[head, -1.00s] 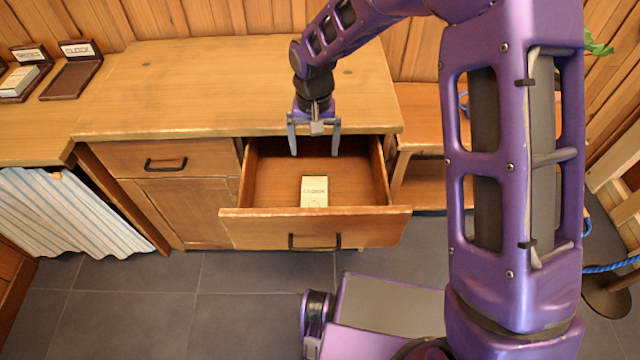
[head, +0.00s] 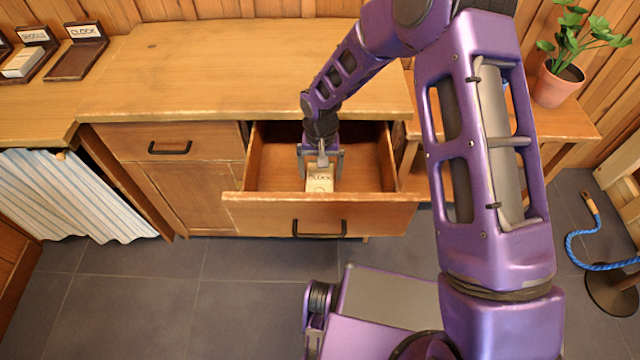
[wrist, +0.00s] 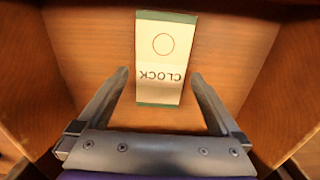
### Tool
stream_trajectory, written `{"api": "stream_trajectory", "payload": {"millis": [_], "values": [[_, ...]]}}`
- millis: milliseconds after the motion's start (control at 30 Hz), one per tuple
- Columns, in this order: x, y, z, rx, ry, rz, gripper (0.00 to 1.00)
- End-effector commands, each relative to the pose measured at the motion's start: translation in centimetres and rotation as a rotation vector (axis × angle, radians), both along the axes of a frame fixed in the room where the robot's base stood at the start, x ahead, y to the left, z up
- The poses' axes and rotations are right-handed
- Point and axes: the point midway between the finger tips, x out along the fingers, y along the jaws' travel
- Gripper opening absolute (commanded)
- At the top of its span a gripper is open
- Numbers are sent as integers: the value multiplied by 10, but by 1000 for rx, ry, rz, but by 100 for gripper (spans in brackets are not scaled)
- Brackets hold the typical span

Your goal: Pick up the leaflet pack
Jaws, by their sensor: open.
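The leaflet pack (head: 320,181) is a small cream block with "CLOCK" printed on it. It lies in the open drawer (head: 262,212), near the drawer's front. In the wrist view the pack (wrist: 163,58) shows a circle, the word upside down and green ends. My gripper (head: 321,176) is down inside the drawer, behind and partly over the pack. In the wrist view my gripper (wrist: 159,88) is open, its fingers either side of the pack's near end, with a gap on both sides. I cannot tell the fingertips' height over the drawer floor.
The drawer walls stand around my gripper, with the cabinet top (head: 240,75) behind. A "CLOCK" stand (head: 82,52) is empty, and a "SPOOLS" stand (head: 30,55) holds a pale pack. A potted plant (head: 558,80) stands at the right.

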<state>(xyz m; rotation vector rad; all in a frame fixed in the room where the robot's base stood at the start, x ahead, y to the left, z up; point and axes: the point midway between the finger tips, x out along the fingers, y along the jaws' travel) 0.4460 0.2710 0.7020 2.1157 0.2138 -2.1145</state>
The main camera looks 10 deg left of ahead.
Motion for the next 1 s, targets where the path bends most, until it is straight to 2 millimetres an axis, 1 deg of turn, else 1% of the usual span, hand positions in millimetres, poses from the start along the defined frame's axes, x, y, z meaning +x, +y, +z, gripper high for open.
{"api": "stream_trajectory", "payload": {"millis": [33, 200, 300, 500, 567, 600, 667, 700, 767, 800, 933, 1000], "values": [[1, 1, -12, 0, 3, -1, 100], [2, 2, -33, 0, 2, -1, 100], [2, 2, -37, 0, 0, 0, 100], [2, 2, -37, 0, 0, -1, 100], [2, 2, -37, 0, 0, -1, 91], [2, 2, -37, 0, 0, -1, 84], [2, 2, -37, 0, 0, -1, 73], [2, 2, -37, 0, 0, -1, 66], [2, 2, -37, 0, 0, -1, 55], [2, 2, -36, 0, 0, -1, 48], [2, 2, -36, 0, 0, -1, 24], [3, 2, -36, 1, 0, -1, 22]]}}
